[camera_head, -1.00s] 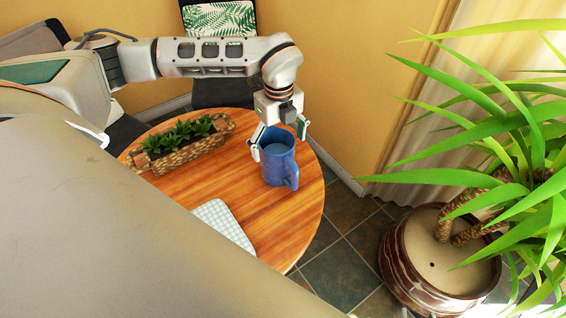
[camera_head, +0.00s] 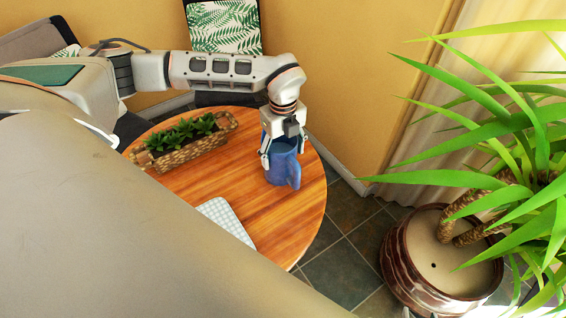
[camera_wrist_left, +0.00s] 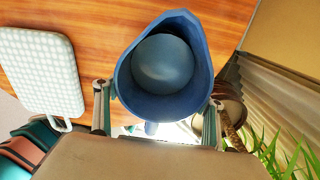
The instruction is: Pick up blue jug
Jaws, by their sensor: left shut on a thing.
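The blue jug (camera_head: 281,167) is upright at the right side of the round wooden table, its handle toward the front right in the head view. My left gripper (camera_head: 283,150) comes down on it from above and is shut on it, with one finger on each side. In the left wrist view the jug (camera_wrist_left: 129,85) shows from above, its open mouth between the two fingers (camera_wrist_left: 158,118). I cannot tell whether its base touches the table. My right gripper is in neither view.
The round table (camera_head: 270,225) also holds a planter (camera_head: 185,145) behind left and a checkered board (camera_head: 226,218) in front. The board shows in the wrist view (camera_wrist_left: 40,72). A large potted plant (camera_head: 440,255) stands on the floor at right. The table's front right is clear.

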